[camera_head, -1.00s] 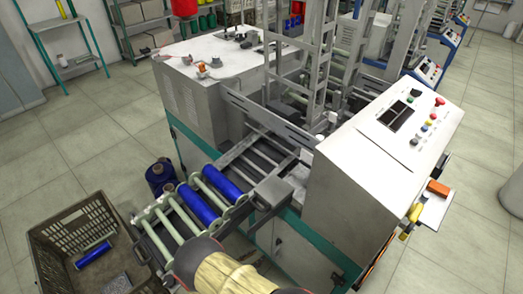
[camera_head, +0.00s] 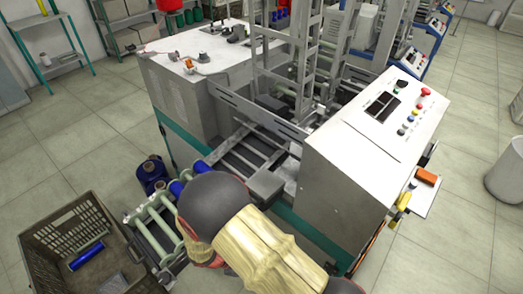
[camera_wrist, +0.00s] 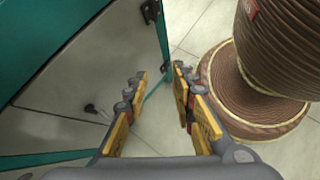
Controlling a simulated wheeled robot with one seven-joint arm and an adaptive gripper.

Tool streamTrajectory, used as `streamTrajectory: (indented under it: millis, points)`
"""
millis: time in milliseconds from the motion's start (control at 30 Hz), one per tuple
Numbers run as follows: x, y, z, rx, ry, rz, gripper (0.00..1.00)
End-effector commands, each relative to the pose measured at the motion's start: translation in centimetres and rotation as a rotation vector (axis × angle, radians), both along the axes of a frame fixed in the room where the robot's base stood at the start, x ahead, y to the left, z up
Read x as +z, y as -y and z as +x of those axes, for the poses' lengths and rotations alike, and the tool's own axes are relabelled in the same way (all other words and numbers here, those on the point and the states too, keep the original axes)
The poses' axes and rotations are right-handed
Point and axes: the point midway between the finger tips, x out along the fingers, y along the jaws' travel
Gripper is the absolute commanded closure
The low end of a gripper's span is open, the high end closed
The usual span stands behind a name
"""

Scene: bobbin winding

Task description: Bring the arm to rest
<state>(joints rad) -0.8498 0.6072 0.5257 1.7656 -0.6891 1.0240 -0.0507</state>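My gripper shows in the wrist view (camera_wrist: 160,78). Its two yellow-padded fingers are apart, with nothing between them. It hangs beside a grey panel with teal edges (camera_wrist: 85,75), above the tiled floor, and no contact with the panel shows. In the head view my arm crosses the lower middle, in front of the winding machine (camera_head: 350,170), and my gripper is hidden there. The roller rack (camera_head: 150,232) at the machine's front is partly covered by my arm. Parts of blue bobbins (camera_head: 177,189) show beside the arm.
A brown crate (camera_head: 40,240) holding a blue bobbin (camera_head: 86,256) stands at lower left. Dark blue bobbins (camera_head: 152,175) stand on the floor behind the roller rack. A small side shelf (camera_head: 421,200) sticks out at the machine's right. Open floor lies to the left and right.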

Motion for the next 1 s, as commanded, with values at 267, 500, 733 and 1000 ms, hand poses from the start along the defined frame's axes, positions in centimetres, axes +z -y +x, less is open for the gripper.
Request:
streamTrajectory:
  millis: [267, 500, 733, 1000]
  points:
    - [10.9, 1.4, -1.1, -0.352, 0.106, 0.227, 0.74]
    - [19.4, 3.2, -2.3, -0.625, 0.215, 0.426, 0.74]
    - [27.0, 5.4, -3.6, -0.857, 0.339, 0.622, 0.74]
    - [35.0, 8.6, -5.4, -1.067, 0.518, 0.845, 0.74]
